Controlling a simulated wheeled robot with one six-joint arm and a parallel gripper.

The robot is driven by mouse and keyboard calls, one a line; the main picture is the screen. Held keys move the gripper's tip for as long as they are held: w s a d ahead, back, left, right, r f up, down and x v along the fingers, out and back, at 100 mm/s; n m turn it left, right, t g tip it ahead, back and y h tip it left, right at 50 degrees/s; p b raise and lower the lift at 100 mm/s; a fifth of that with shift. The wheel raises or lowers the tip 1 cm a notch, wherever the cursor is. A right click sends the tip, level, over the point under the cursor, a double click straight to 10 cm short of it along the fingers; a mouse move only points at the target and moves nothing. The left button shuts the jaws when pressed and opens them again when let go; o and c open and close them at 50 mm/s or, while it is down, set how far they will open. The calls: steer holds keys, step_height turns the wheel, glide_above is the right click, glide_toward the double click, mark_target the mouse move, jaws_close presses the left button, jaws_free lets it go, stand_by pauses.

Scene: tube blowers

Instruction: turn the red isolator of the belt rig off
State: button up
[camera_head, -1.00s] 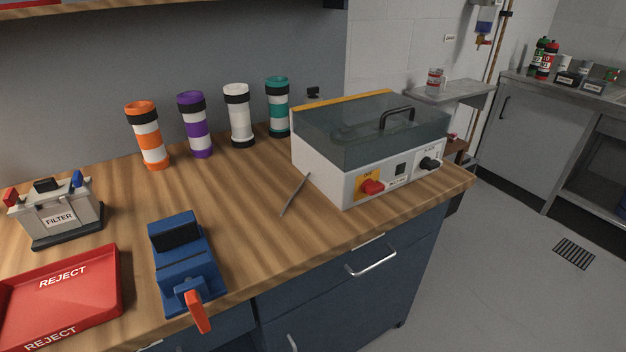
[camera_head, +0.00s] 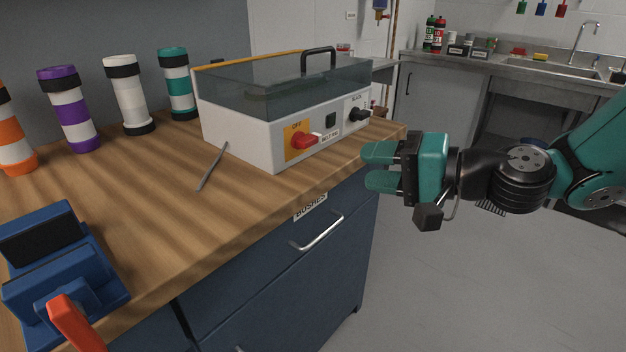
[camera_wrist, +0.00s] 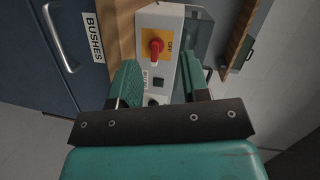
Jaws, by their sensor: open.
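The belt rig (camera_head: 240,143) is a white box with a clear smoky cover and a black handle, standing on the wooden bench. Its red isolator (camera_head: 304,141) is a knob on a yellow plate at the left of the front panel. The isolator also shows in the wrist view (camera_wrist: 156,46), beyond my fingers. My gripper (camera_head: 372,167) is open and empty, to the right of the isolator and apart from it, by the bench's front edge. In the wrist view my gripper (camera_wrist: 160,80) has its two fingers spread with the front panel showing between them.
A thin grey rod (camera_head: 212,166) lies left of the rig. A blue vise (camera_head: 60,270) with an orange handle stands front left. Several banded tubes stand behind. Drawers (camera_head: 290,265) are below.

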mark_target(314, 143)
steer(key=w+d+f+m+t+b, duration=0.1)
steer(key=w+d+f+m+t, duration=0.3)
steer(key=w+m, duration=0.15)
steer(key=p+x, duration=0.5)
steer(key=x, duration=1.1)
steer(key=shift+w+r, duration=0.1)
steer(key=shift+w, duration=0.05)
steer(key=shift+w+a+p, duration=0.3)
steer(key=shift+w+a, duration=0.15)
steer(key=shift+a, duration=0.1)
jaws_close()
